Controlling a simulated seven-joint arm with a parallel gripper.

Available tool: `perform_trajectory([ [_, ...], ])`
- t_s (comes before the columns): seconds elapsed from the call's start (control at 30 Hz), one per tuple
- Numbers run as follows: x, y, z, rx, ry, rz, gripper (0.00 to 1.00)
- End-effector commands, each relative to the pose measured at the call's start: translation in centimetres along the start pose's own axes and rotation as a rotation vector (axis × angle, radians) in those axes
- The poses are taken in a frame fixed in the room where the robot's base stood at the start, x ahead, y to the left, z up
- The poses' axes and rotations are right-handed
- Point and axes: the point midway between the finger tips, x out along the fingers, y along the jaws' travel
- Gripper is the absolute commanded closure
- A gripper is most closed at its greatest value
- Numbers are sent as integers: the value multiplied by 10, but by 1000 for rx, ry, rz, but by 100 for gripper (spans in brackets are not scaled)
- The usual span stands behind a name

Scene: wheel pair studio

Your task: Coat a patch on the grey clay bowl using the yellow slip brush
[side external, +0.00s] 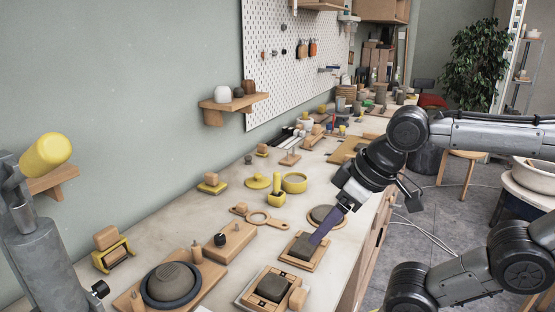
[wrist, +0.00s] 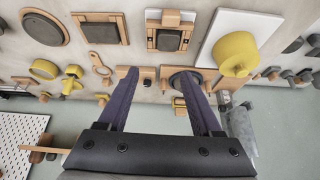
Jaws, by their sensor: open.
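My gripper (side external: 322,234) has purple fingers and hangs over the front part of the bench, above a dark square slab on a wooden board. In the wrist view its fingers (wrist: 160,76) are wide apart with nothing held between them. The likely slip brush (side external: 277,189), with an upright yellow handle, stands on the bench beside a yellow ring; it also shows in the wrist view (wrist: 72,78). A grey ribbed, domed piece (side external: 172,281) in a dark ring at the front left may be the clay bowl. I cannot tell surely. My gripper is apart from both.
A yellow ring (side external: 294,182) and a yellow lid (side external: 258,181) lie near the brush. A wooden paddle (side external: 258,217), a wooden block (side external: 229,242) and a framed dark slab (side external: 272,287) crowd the front. A large yellow cylinder (side external: 46,153) is at left. The wall bounds the back.

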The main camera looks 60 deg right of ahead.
Motion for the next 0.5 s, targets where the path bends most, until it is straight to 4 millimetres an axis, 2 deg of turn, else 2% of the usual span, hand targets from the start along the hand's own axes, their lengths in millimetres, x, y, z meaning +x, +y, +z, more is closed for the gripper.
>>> perform_trajectory([
  [0.1, -25, 4, -47, 48, 1, 16, 34],
  [0.23, -42, 18, -102, 127, -22, 48, 34],
  [0.37, -46, 41, -156, 213, -52, 85, 34],
  [0.5, -38, 76, -208, 310, -91, 125, 34],
])
